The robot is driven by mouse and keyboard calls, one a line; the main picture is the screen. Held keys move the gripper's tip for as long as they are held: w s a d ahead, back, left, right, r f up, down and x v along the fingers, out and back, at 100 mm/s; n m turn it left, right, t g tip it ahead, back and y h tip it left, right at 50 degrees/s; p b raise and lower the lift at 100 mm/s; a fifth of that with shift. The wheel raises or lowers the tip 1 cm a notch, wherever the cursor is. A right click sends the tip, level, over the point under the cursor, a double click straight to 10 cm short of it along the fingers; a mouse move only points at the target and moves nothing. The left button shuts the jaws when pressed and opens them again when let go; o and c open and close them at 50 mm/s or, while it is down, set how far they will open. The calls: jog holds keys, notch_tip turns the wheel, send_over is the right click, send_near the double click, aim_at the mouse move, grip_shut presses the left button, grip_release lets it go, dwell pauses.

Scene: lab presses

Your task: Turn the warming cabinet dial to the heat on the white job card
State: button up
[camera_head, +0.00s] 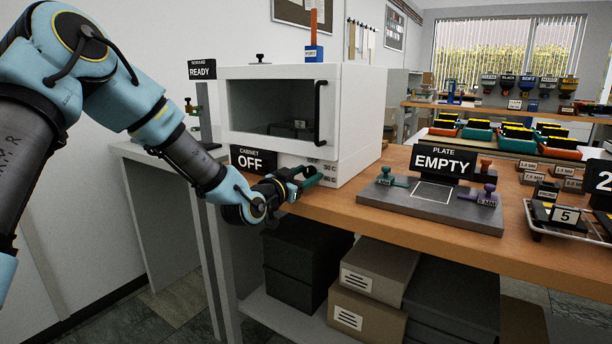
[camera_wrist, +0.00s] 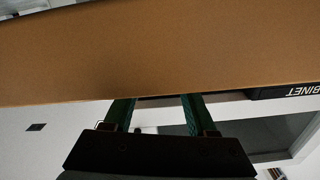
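The white warming cabinet (camera_head: 350,120) stands on the wooden bench, with its windowed door closed. A black sign (camera_head: 250,160) at its lower left reads CABINET OFF. Small temperature marks (camera_head: 328,167) show on its lower front, one reading about 30 C; the others are too small to read. My gripper (camera_head: 312,176) is in front of this lower front strip, its green fingers pointing right. I cannot make out the dial; the gripper may cover it. In the wrist view, the two green fingers (camera_wrist: 158,112) stand apart with no held object visible between them. I cannot identify the white job card.
The wooden bench (camera_head: 410,232) carries a grey plate fixture (camera_head: 430,205) with a sign reading EMPTY, right of the cabinet. A tray (camera_head: 570,228) stands at the far right. Boxes (camera_head: 365,310) fill the shelf below. A brown surface (camera_wrist: 150,50) lies close to the fingers.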

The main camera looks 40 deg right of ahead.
grip_shut()
jog(key=shift+f+b, duration=0.1)
jog(key=shift+b, duration=0.35)
jog(key=m+b, duration=0.2)
jog(key=b, duration=0.1)
jog(key=m+b, duration=0.1)
jog(key=b, duration=0.1)
jog(key=shift+f+m, duration=0.25)
jog(key=shift+m, duration=0.15)
jog(key=m+b, duration=0.5)
jog(key=b, duration=0.3)
jog(key=shift+b, duration=0.3)
jog(key=m+b, duration=0.5)
jog(key=b, duration=0.2)
jog(key=shift+m+b, duration=0.3)
jog(key=shift+m, duration=0.1)
jog(key=m+b, duration=0.1)
jog(key=b, duration=0.1)
jog(key=m+b, duration=0.2)
jog(key=shift+r, duration=0.3)
